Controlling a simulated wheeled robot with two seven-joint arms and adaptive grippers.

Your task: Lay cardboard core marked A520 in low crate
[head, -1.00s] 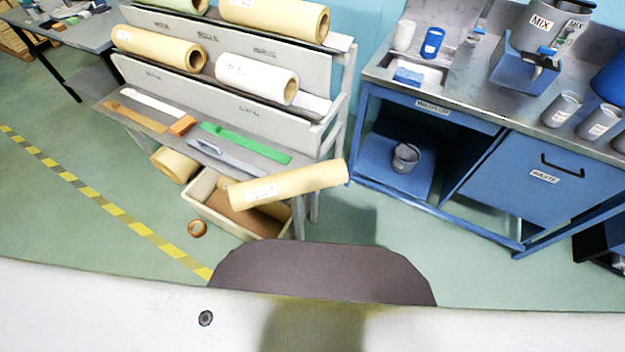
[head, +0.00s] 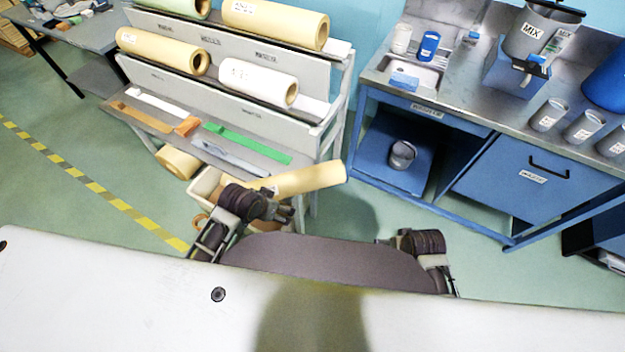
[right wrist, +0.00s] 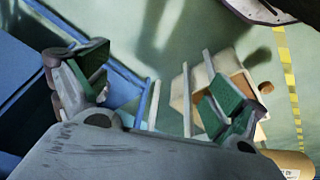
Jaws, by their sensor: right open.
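A long cream roll (head: 312,179) with a white label lies slanted across the low crate (head: 205,183) in the head view, its right end reaching past the crate. I cannot read its label, so I cannot tell whether it is the A520 core. My left gripper (head: 284,213) is at the front of the crate, just below the roll; its fingers are too small and dark to judge. My right gripper (head: 384,242) is to the right, apart from the roll. In the right wrist view it (right wrist: 160,95) is open and empty, with green pads. The crate (right wrist: 181,100) shows beyond its fingers.
A grey rack (head: 322,120) holds several labelled rolls, with flat tools on its lower shelf. Another roll (head: 178,163) is under it. A blue bench (head: 440,125) with cups stands at right. A labelled roll (right wrist: 285,160) shows low in the right wrist view. Floor at left is clear.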

